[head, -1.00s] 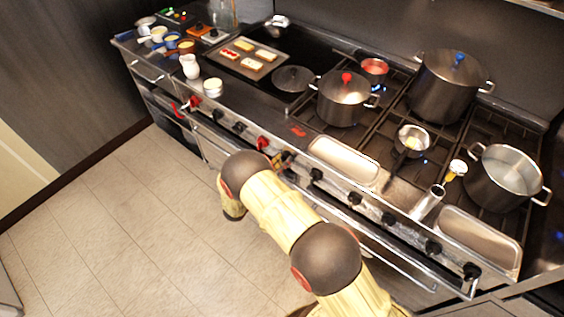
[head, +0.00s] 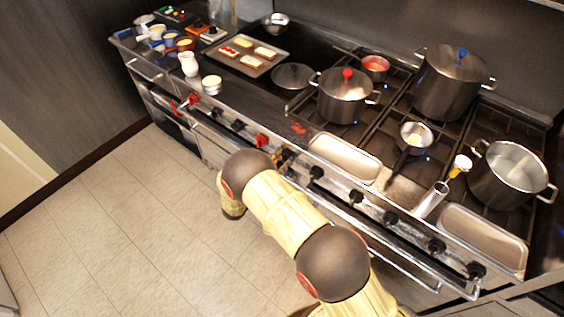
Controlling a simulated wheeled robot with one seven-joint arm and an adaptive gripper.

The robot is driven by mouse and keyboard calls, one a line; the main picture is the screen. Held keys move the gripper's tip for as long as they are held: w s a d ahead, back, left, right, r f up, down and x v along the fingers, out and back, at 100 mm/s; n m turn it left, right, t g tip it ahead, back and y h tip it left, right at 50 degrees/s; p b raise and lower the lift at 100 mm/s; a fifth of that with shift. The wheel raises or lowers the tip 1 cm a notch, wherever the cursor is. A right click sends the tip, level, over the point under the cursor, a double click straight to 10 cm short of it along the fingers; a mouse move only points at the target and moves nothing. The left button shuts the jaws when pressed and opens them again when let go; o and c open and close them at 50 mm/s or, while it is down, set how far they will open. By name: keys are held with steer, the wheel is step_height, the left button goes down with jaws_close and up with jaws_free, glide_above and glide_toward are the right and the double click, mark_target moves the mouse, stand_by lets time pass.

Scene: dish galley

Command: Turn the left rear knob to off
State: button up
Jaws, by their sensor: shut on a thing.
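The range front (head: 336,186) carries a row of knobs. My arm reaches across the floor side to this front, and my gripper (head: 284,156) is at the row, partly hidden by my own arm. It is shut on a knob there, between a red knob (head: 261,141) on its left and a black knob (head: 316,173) on its right. The held knob is mostly covered, and its pointer cannot be read. The left burners hold a lidded pot (head: 343,103) with a red lid handle and a small red-filled pan (head: 375,65) behind it.
A handrail (head: 340,208) runs below the knobs. A small saucepan (head: 415,136), a tall pot (head: 449,85) and an open pot (head: 508,175) stand on the right burners. Metal trays (head: 345,155) lie along the front edge. The tiled floor (head: 120,220) at left is clear.

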steer(key=shift+m+b, duration=0.55)
steer(key=shift+m, duration=0.75)
steer(key=o, duration=1.2)
steer(key=shift+c, duration=0.2)
steer(key=v, duration=1.2)
